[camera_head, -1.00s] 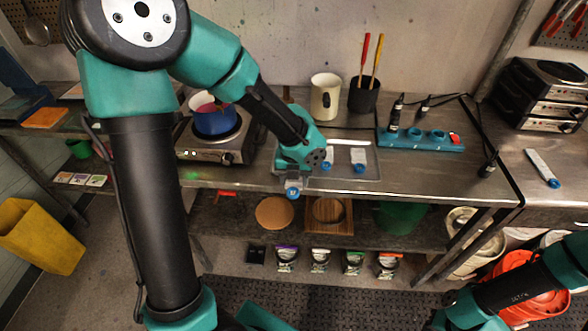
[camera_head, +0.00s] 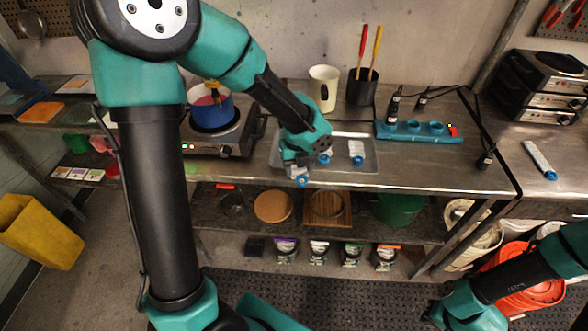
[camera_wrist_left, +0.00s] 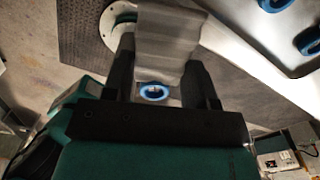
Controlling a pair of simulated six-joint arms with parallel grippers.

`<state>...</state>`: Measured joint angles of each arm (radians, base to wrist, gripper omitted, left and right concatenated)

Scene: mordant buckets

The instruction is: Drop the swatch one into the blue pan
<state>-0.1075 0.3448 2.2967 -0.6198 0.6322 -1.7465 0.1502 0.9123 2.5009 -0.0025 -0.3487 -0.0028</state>
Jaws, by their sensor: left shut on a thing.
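My left gripper (camera_head: 298,168) is shut on a swatch, a pale grey strip with a blue ring. Its ring (camera_head: 302,180) hangs by the tray's front edge in the head view. In the left wrist view the strip (camera_wrist_left: 167,45) sits between the fingers of my left gripper (camera_wrist_left: 160,75). The blue pan (camera_head: 212,117), with pinkish-red contents, stands on a hot plate to the left of my left gripper, well apart from it. My right gripper is outside the view; only part of my right arm shows at lower right.
A metal tray (camera_head: 371,165) holds two other swatches (camera_head: 325,158) (camera_head: 356,150). A blue rack (camera_head: 420,133) is to the right. Another swatch (camera_head: 539,158) lies on the right counter.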

